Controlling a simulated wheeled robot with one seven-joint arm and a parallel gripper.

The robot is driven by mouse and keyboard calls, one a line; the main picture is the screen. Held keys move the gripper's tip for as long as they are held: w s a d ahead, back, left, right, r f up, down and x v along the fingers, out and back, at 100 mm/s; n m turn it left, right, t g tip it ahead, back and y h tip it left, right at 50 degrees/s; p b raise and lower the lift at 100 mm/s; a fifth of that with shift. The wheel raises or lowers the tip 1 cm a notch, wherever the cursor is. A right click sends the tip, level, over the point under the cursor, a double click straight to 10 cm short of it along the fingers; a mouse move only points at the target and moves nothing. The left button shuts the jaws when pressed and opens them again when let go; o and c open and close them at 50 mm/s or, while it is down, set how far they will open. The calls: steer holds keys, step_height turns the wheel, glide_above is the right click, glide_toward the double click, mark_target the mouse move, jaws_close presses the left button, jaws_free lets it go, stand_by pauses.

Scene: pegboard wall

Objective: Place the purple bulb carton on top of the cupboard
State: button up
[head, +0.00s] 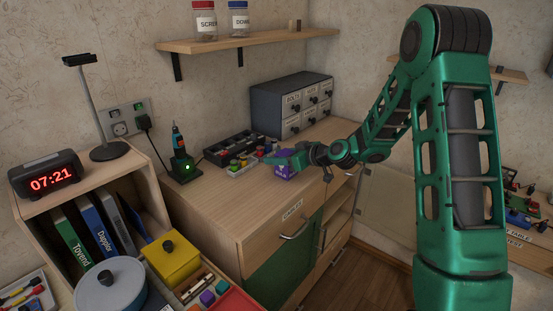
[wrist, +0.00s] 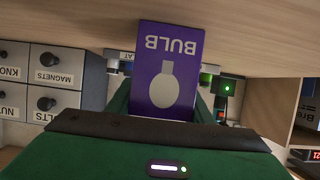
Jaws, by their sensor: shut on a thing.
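The purple bulb carton (head: 284,172) is in my gripper (head: 290,160), near the front edge of the wooden cupboard's top (head: 215,195). In the wrist view the carton (wrist: 166,62) appears upside down, with the word BULB and a pale bulb picture, between the two green fingers of my gripper (wrist: 163,103). The gripper is shut on it. I cannot tell whether the carton touches the cupboard top or hangs just above it. My fingers partly hide the carton in the head view.
On the cupboard top stand a dark organizer tray (head: 236,147), small colourful jars (head: 240,163), a grey drawer unit (head: 291,104) and a screwdriver on a charger (head: 181,160). A shelf (head: 240,43) hangs above. The front left of the top is clear.

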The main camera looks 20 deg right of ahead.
steer(key=o, duration=1)
steer(key=shift+o, duration=0.2)
steer(key=v, duration=1.2)
steer(key=s+d+m+g+h, duration=0.2)
steer(key=s+d+m+g, duration=0.1)
steer(key=s, duration=1)
steer(key=s+d+m+g+h, duration=0.3)
steer(key=s+d+m+g, duration=0.1)
steer(key=s, duration=1)
steer(key=s+d+m+g+h, duration=0.2)
steer(key=s+d+m+g, duration=0.2)
steer(key=s, duration=1)
steer(key=d+m, duration=0.1)
steer(key=m, duration=0.1)
steer(key=shift+s+d+r+m+h, duration=0.25)
steer(key=shift+d+r+m+h, duration=0.05)
steer(key=shift+d, duration=0.1)
